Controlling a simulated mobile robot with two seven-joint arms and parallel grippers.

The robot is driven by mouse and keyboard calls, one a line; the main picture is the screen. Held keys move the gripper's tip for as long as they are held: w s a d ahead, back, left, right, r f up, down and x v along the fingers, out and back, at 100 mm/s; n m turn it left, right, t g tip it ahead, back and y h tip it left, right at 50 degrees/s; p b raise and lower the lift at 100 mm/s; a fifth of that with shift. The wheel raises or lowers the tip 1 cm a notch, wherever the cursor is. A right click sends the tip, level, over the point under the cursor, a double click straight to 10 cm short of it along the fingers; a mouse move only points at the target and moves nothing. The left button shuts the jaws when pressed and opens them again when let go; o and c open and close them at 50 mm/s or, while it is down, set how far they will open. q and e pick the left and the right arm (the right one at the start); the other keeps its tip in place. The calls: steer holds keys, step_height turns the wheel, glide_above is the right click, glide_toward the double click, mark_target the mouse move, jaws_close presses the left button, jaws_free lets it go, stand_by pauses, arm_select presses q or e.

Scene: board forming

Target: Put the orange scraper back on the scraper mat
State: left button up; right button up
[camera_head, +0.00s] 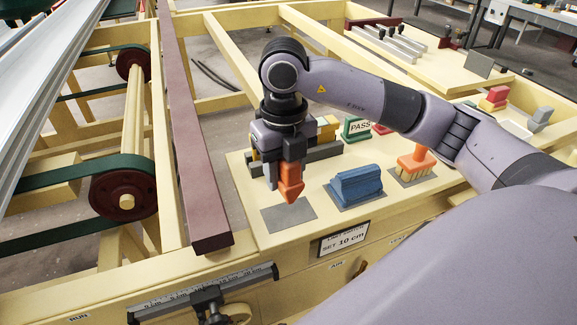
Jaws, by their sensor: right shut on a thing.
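The orange scraper (291,184) hangs upright, point down, in my right gripper (289,160). The right gripper is shut on its upper part and hides that part. The scraper's tip is over the back part of a grey mat (288,216) at the front left of the cream worktop. I cannot tell whether the tip touches the mat. The mat is otherwise bare. My left gripper is not in view.
A blue block-shaped tool (356,183) sits on its own grey mat to the right. An orange brush (415,162) with pale bristles stands on another mat. Dark grey blocks (323,151) and a green PASS sign (357,128) stand behind. A maroon rail (199,160) runs along the left.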

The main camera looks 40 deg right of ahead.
steer(key=m, duration=0.5)
steer(key=shift+d+r+m, duration=0.25)
steer(key=shift+d+m, duration=0.05)
steer(key=shift+d, duration=0.1)
steer(key=shift+f, duration=0.1)
step_height(320, 180, down, 8)
steer(key=b, duration=0.6)
steer(key=shift+b, duration=0.35)
steer(key=shift+f, duration=0.25)
steer(key=o, duration=1.5)
steer(key=shift+r, duration=0.1)
steer(key=shift+r, duration=3.55)
